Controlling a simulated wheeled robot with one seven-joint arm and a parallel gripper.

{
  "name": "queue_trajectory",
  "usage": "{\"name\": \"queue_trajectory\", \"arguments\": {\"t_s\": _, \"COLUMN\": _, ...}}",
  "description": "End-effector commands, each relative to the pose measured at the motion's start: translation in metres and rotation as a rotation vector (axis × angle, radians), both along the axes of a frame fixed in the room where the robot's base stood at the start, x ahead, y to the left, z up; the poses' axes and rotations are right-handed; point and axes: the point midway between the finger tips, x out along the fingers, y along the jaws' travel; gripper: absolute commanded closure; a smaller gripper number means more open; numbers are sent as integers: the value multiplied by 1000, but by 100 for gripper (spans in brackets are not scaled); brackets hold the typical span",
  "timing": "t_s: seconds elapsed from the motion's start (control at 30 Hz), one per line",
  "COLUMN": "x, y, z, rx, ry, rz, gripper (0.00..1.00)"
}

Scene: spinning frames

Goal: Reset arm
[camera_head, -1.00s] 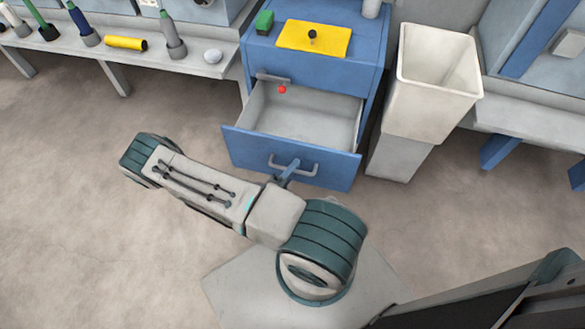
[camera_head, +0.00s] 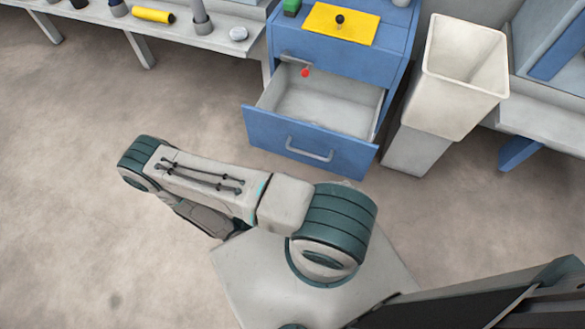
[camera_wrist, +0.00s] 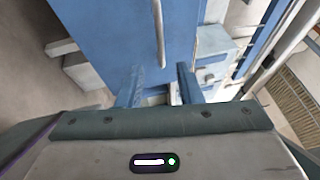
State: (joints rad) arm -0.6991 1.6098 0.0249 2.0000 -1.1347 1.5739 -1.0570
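My arm (camera_head: 215,190) is folded over my base in the head view, with its elbow out to the left. My gripper is hidden there behind the arm. In the wrist view my gripper (camera_wrist: 158,84) shows two blue fingers spread apart with nothing between them. The drawer's grey handle (camera_head: 309,150) is clear of the arm. In the wrist view a blue front with a grey handle (camera_wrist: 160,35) lies ahead of the fingers, apart from them.
The floor (camera_head: 70,200) at left is clear.

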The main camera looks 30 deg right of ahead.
Motion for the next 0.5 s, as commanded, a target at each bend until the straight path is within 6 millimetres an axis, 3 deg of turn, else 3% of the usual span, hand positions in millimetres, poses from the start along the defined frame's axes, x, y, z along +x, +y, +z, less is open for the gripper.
{"name": "queue_trajectory", "arguments": {"t_s": 0.2, "x": -4, "y": 13, "z": -2, "rx": 0, "ry": 0, "rz": -1, "gripper": 67}}
{"name": "queue_trajectory", "arguments": {"t_s": 0.5, "x": -4, "y": 13, "z": -2, "rx": -1, "ry": 1, "rz": 0, "gripper": 67}}
